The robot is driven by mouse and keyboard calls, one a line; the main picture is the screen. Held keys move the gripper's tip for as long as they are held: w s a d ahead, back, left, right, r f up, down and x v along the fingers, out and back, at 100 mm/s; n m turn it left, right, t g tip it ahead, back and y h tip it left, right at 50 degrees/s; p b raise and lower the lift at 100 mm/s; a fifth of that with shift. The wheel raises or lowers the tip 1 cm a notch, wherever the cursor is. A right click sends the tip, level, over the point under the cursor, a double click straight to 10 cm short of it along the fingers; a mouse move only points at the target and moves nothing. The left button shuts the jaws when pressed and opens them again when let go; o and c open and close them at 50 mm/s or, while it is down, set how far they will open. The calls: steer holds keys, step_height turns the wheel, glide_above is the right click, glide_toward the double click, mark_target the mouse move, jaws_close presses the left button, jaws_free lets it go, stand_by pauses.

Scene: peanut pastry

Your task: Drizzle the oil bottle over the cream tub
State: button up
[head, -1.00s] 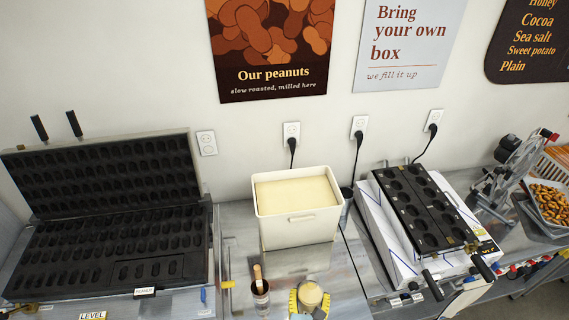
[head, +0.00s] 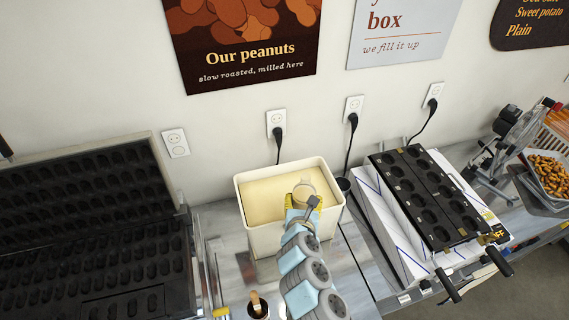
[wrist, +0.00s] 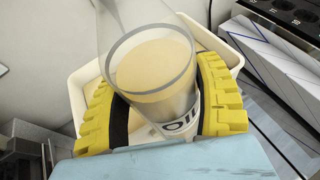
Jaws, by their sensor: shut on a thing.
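The cream tub (head: 254,238) is a white rectangular box on the steel counter, filled nearly to the rim with pale yellow cream. My gripper (head: 303,199) is over the front right part of the tub. In the wrist view my gripper (wrist: 165,105) has its yellow fingers shut around the oil bottle (wrist: 155,75). The bottle is clear, holds pale amber liquid and has a label with part of "OIL" showing. The bottle also shows in the head view (head: 305,187), above the cream. Its exact tilt and any flow from its mouth cannot be told.
A brush in a dark pot (head: 257,305) stands in front of the tub. A large black mould iron (head: 95,235) is at left, and a smaller one (head: 420,200) sits on a white box at right. Sockets and cords are on the wall behind.

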steer(key=w+a+r+b, duration=0.1)
steer(key=w+a+b, duration=0.1)
steer(key=w, duration=0.5)
steer(key=w+a+r+b, duration=0.1)
steer(key=w+a+b, duration=0.2)
steer(key=w, duration=0.3)
steer(key=shift+w+a+r+b, duration=0.3)
steer(key=shift+w+r+b, duration=0.05)
steer(key=shift+b, duration=0.05)
steer(key=shift+r+p, duration=0.1)
steer(key=shift+p, duration=0.35)
steer(key=a+f+m+y+p, duration=0.1)
steer(key=a+f, duration=0.1)
steer(key=f, duration=0.1)
steer(key=shift+a, duration=0.15)
steer(key=shift+y, duration=0.3)
steer(key=shift+a+r+m, duration=0.1)
steer(key=shift+a+m, duration=0.15)
steer(key=shift+m, duration=0.05)
